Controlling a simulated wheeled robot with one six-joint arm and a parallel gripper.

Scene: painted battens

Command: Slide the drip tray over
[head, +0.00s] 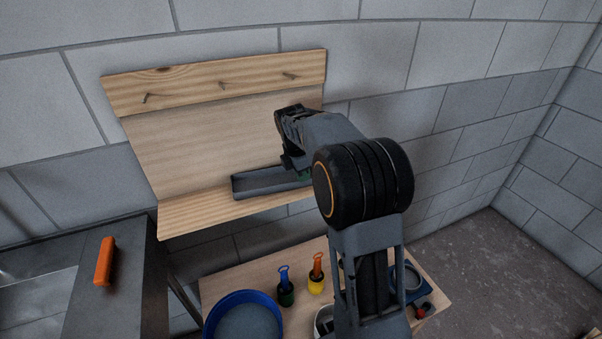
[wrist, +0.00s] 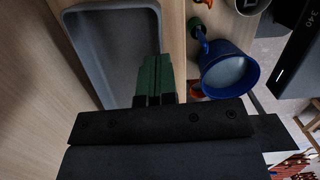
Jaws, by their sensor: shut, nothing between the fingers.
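The drip tray is a long, shallow grey tray (head: 262,184) lying on the wooden ledge of the wall board. It also shows in the wrist view (wrist: 112,45), at upper left. My gripper (head: 303,175) is at the tray's right end in the head view, partly hidden behind my own arm. In the wrist view its green fingers (wrist: 153,80) are together with nothing between them. They overlap the tray's wall on the side towards the ledge edge. I cannot tell whether they touch it.
A wooden rail with pegs (head: 220,84) tops the board. Below stands a table with a blue bowl (head: 243,318), a green pot (head: 286,297) and a yellow pot (head: 316,286). An orange block (head: 104,262) lies on the dark counter at left. The ledge left of the tray is clear.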

